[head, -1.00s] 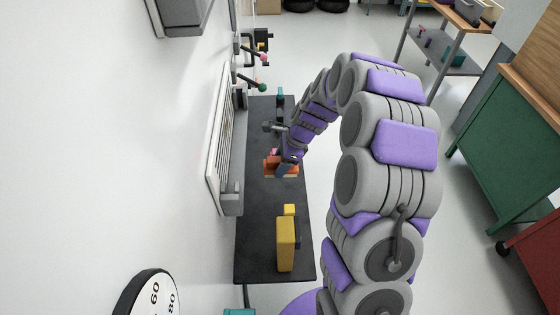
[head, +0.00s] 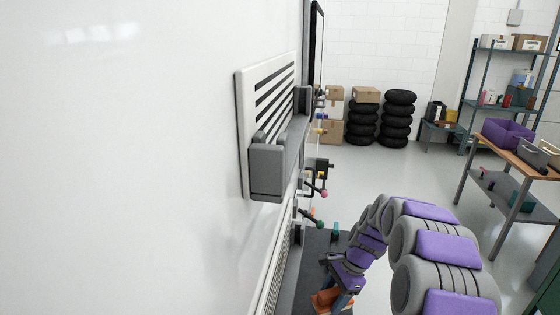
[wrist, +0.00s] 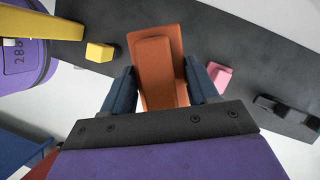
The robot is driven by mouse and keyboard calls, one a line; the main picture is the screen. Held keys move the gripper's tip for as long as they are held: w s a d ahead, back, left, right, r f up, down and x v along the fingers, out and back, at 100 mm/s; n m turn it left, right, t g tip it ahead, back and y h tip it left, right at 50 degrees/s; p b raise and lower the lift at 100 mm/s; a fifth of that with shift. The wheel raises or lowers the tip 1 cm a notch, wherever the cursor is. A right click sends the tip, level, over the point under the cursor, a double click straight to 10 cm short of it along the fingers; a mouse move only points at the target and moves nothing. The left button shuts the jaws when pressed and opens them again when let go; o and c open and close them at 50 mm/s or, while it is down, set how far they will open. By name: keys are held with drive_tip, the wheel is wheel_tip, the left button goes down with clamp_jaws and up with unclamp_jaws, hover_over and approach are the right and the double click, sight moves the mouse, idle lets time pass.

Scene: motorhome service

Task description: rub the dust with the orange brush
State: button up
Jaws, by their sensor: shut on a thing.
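My gripper (wrist: 163,88) is shut on the orange brush (wrist: 150,62), with a dark blue finger on each side of it in the wrist view. In the head view the brush (head: 323,301) is at the bottom edge, partly cut off, with my gripper (head: 340,288) at it. It is over the dark bench top (wrist: 240,35); I cannot tell whether it touches it. No dust can be made out in either view.
A white slatted vent (head: 268,95) with a grey housing is on the white wall at left. A yellow block (wrist: 99,52) and a pink block (wrist: 218,76) lie on the bench top. Small coloured-knob levers (head: 318,190) stick out beyond the vent. Tyres (head: 398,118) and a worktable (head: 525,160) stand farther back.

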drive_tip(key=n, duration=0.2)
drive_tip(key=f+n+g+h, duration=0.1)
drive_tip(key=n, duration=0.1)
drive_tip(key=shift+d+b, duration=0.1)
drive_tip(key=shift+b, duration=0.3)
drive_tip(key=n+g, duration=0.1)
drive_tip(key=n, duration=0.2)
drive_tip(key=shift+s+f+h, duration=0.1)
drive_tip(key=shift+f+h, duration=0.05)
drive_tip(key=shift+h, duration=0.15)
drive_tip(key=n, duration=0.2)
drive_tip(key=n+g+h+b, duration=0.1)
drive_tip(key=shift+s+f+n, duration=0.15)
drive_tip(key=shift+n, duration=0.25)
drive_tip(key=n+h, duration=0.1)
drive_tip(key=n, duration=0.1)
drive_tip(key=a+n, duration=0.1)
drive_tip(key=shift+s+n+h, duration=0.15)
drive_tip(key=shift+n+h, duration=0.25)
